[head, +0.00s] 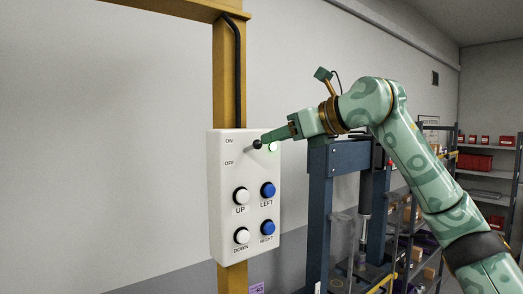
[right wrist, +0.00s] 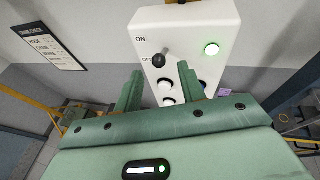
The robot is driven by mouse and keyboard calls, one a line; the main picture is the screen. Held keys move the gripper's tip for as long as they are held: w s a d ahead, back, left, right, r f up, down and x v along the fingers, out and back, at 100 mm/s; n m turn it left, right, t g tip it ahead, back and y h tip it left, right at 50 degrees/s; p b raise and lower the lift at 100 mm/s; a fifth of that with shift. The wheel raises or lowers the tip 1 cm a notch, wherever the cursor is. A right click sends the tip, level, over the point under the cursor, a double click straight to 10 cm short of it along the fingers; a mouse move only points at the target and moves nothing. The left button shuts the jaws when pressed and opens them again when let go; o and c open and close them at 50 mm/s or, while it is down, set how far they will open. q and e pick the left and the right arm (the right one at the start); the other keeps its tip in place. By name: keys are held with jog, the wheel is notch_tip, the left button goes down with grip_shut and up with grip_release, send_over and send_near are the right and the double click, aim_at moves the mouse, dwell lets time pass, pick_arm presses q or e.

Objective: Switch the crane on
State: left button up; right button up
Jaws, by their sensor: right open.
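The crane's white control box (head: 224,190) hangs on a yellow post in the head view; it also shows in the right wrist view (right wrist: 197,22). Its lever switch has a dark round knob (head: 257,145), level with the ON label and above OFF. In the right wrist view the knob (right wrist: 159,60) shows between my finger lines. A lamp (right wrist: 211,49) beside it glows green; in the head view it is partly hidden by my gripper. My right gripper (head: 268,137) is open and empty, close to the lever. Contact cannot be told. My left gripper is not in view.
Below the lever are white UP (head: 241,196) and DOWN (head: 241,236) buttons and blue LEFT (head: 267,189) and RIGHT (head: 267,227) buttons. A dark blue press frame (head: 319,215) stands right of the box. Shelves (head: 490,172) stand far right. Left of the post is bare wall.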

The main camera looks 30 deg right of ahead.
jog(key=b+v, duration=0.1)
jog(key=v, duration=0.9)
jog(key=shift+w, duration=0.1)
